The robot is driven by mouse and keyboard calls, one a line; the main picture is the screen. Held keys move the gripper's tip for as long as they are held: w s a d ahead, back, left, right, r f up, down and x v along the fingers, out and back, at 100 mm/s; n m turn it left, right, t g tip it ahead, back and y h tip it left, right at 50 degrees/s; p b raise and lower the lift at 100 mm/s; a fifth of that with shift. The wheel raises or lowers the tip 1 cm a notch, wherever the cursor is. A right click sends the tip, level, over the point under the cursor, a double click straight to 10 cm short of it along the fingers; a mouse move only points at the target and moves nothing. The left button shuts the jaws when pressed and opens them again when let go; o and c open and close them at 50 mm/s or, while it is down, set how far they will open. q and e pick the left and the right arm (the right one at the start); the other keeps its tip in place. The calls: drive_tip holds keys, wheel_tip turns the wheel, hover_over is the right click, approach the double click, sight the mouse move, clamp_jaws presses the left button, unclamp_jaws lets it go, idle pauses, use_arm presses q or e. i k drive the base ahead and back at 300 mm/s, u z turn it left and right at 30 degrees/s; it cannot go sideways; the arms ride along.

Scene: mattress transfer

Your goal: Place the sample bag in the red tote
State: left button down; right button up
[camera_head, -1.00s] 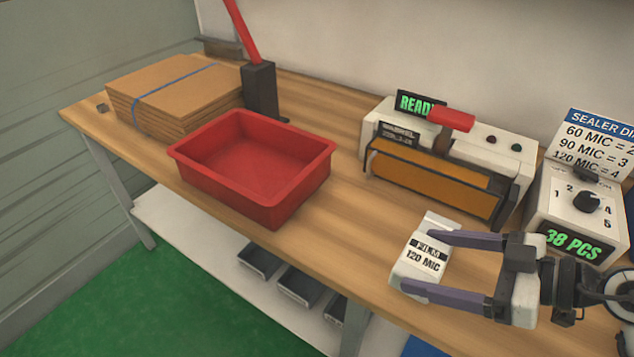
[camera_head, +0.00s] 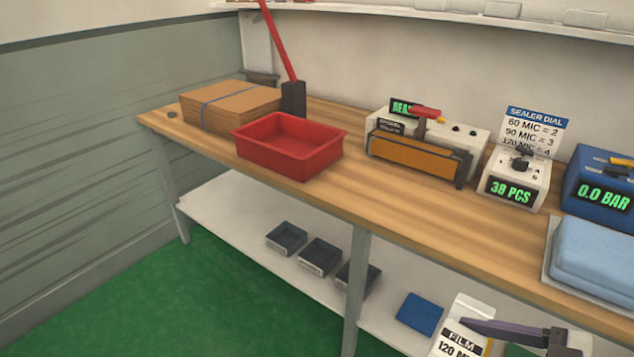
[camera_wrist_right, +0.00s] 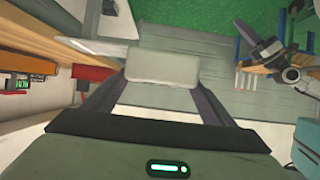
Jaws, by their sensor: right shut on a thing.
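The sample bag (camera_head: 466,312) is a white pouch with a dark "FILM 120 MIC" label, low at the right of the head view, in front of the bench. My right gripper (camera_head: 478,337) is shut on it; the lower part of the grip is cut off by the frame edge. In the right wrist view the pale bag (camera_wrist_right: 162,68) sits between the two fingertips of my right gripper (camera_wrist_right: 162,80). The red tote (camera_head: 291,172) stands upright and empty on the bench, left of the sealer. My left gripper (camera_wrist_right: 252,40) shows small at the upper right of the wrist view.
Brown cardboard sheets (camera_head: 225,105) lie behind the tote's left side. A sealer (camera_head: 425,150), a dial box (camera_head: 515,180), a blue pressure unit (camera_head: 600,185) and folded blue cloth (camera_head: 595,255) stand along the bench. The wood between tote and cloth is clear. Dark bins (camera_head: 320,255) sit on the lower shelf.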

sight(307, 149)
drive_tip(key=k, duration=0.45)
drive_tip(key=u, duration=1.6)
drive_tip(key=i, duration=3.75)
drive_tip(key=z, duration=0.55)
drive_tip(key=i, duration=0.7)
drive_tip(key=z, duration=1.15)
